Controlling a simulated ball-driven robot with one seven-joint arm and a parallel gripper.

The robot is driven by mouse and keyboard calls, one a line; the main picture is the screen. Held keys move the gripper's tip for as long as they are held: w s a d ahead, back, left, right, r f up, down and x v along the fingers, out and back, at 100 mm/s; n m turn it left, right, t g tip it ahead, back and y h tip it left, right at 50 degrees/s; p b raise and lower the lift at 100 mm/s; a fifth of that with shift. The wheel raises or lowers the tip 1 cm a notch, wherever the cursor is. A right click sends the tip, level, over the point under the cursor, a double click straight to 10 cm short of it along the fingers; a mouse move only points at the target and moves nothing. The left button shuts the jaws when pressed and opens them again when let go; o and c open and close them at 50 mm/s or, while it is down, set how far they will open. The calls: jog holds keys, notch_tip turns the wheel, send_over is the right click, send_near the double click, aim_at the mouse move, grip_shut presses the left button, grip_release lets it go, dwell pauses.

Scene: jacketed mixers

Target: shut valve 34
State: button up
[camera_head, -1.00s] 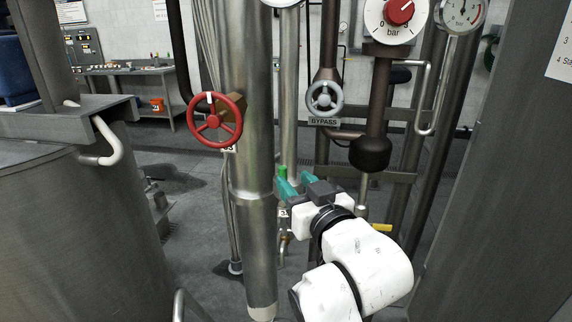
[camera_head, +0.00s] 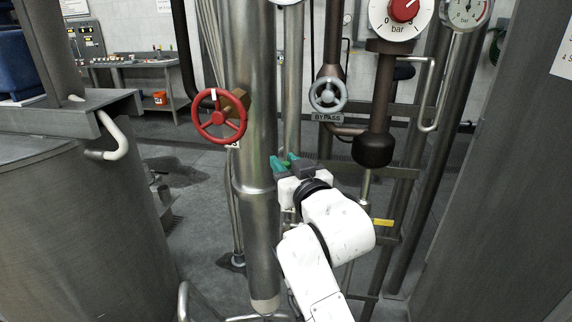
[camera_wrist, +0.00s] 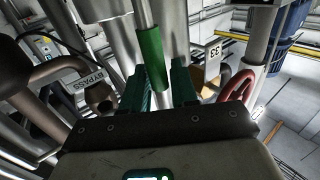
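A lever with a green grip (camera_wrist: 150,58) hangs in the middle of the wrist view, its end between the two teal fingers of my gripper (camera_wrist: 160,88). The fingers stand apart on either side of it, with a gap on the right; I cannot tell whether they touch it. In the head view my gripper (camera_head: 285,163) is beside the thick steel pipe (camera_head: 257,215), hiding most of the green grip. No tag reading 34 is legible. A tag (camera_wrist: 213,51) that seems to read 33 sits by the red handwheel (camera_wrist: 238,84), which also shows in the head view (camera_head: 219,118).
A grey BYPASS handwheel (camera_head: 328,94) is behind and right of my gripper. A yellow handle (camera_head: 383,222) is low on the right. Pressure gauges (camera_head: 397,15) are above. A large steel tank (camera_head: 75,230) fills the left; a dark panel (camera_head: 505,190) closes the right.

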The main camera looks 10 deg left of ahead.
grip_shut()
jog(key=shift+d, duration=0.1)
dwell(0.3)
